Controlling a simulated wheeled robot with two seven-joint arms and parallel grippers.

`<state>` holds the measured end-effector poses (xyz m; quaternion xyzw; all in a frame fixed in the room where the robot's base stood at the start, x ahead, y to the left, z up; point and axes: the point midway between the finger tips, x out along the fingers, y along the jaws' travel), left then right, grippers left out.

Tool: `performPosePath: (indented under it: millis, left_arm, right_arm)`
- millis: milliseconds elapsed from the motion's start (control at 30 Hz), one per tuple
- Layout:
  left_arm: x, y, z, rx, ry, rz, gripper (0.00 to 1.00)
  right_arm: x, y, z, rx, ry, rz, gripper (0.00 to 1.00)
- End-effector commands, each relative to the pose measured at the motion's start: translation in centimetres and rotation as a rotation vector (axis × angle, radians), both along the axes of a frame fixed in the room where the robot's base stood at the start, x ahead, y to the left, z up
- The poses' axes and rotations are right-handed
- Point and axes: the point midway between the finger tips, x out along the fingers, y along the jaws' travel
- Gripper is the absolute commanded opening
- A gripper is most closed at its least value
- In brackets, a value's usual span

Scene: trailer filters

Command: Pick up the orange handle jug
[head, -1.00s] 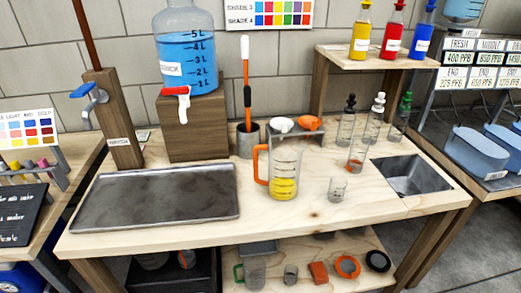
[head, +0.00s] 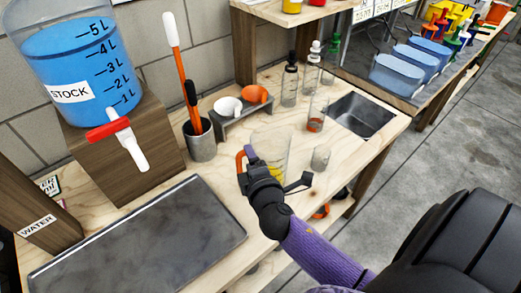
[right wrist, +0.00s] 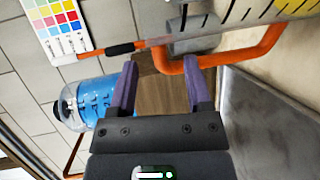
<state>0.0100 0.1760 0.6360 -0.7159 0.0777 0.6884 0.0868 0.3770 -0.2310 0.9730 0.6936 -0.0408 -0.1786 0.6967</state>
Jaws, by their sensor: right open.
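The clear jug (head: 275,148) with an orange handle (head: 240,160) stands on the wooden bench, partly hidden behind my right gripper. It holds some yellow liquid. My right gripper (head: 250,153) is at the handle side of the jug, with its jaws open. In the right wrist view, the two purple fingers of the right gripper (right wrist: 160,70) are apart. The orange handle (right wrist: 262,55) runs from the jug (right wrist: 240,14) to just ahead of the fingertips, with its end in front of the gap. I cannot tell whether it touches a finger. My left gripper is not in view.
A metal tray (head: 150,245) lies at the front left. A grey cup (head: 200,140) with tools and a small rack (head: 245,112) stand behind the jug. A small beaker (head: 320,158) stands right of it. A sink (head: 360,115) is further right.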

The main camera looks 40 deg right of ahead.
Motion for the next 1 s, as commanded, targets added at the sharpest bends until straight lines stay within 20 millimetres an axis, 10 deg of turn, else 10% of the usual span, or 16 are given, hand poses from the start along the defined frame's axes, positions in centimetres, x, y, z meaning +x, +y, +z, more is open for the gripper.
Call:
performPosePath:
  millis: [400,733,1000]
  left_arm:
    - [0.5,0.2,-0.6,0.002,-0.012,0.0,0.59]
    - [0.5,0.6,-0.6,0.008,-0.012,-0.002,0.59]
    - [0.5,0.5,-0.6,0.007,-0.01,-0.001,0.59]
  right_arm:
    - [3.5,-1.0,-0.7,0.001,0.001,0.001,0.63]
    - [3.5,-1.0,-0.7,0.002,0.002,0.001,0.0]
    - [3.5,-1.0,-0.7,0.002,0.002,0.001,0.0]
